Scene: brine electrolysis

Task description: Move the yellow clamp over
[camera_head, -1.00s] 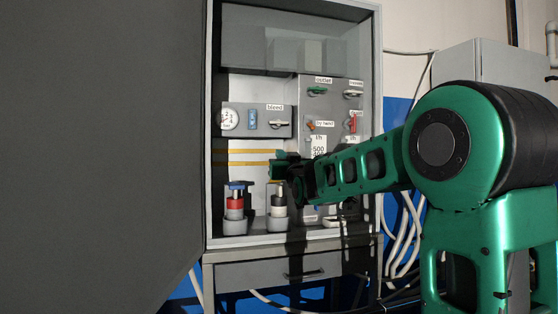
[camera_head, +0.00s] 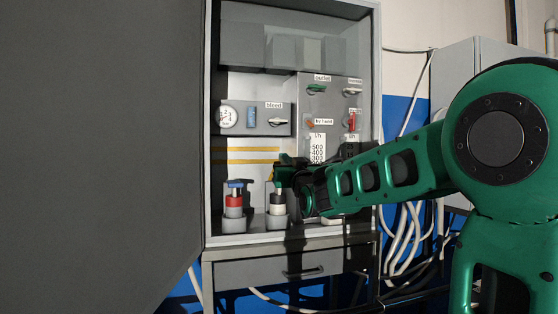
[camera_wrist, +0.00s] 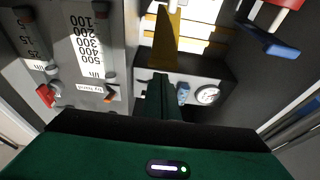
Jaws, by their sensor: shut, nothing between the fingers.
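The yellow clamp (camera_wrist: 166,38) shows in the wrist view as a long yellow wedge just beyond my shut, empty fingers (camera_wrist: 156,84). I cannot tell whether they touch it. In the head view only a small yellow patch (camera_head: 276,174) shows beside my gripper (camera_head: 284,168), above a black-and-white post (camera_head: 277,208). My gripper and wrist hide the rest of the clamp. A blue clamp (camera_head: 236,184) sits on the red-and-black post (camera_head: 234,203) to the left. The blue clamp also shows at the upper right of the wrist view (camera_wrist: 268,40).
Two yellow bars (camera_head: 246,161) run across the cabinet's back wall. A gauge (camera_head: 227,117) and the bleed panel (camera_head: 264,118) are above. Flow scales (camera_head: 317,148) and valves are to the right. The cabinet side wall (camera_head: 208,70) and a large grey panel (camera_head: 100,130) bound the left.

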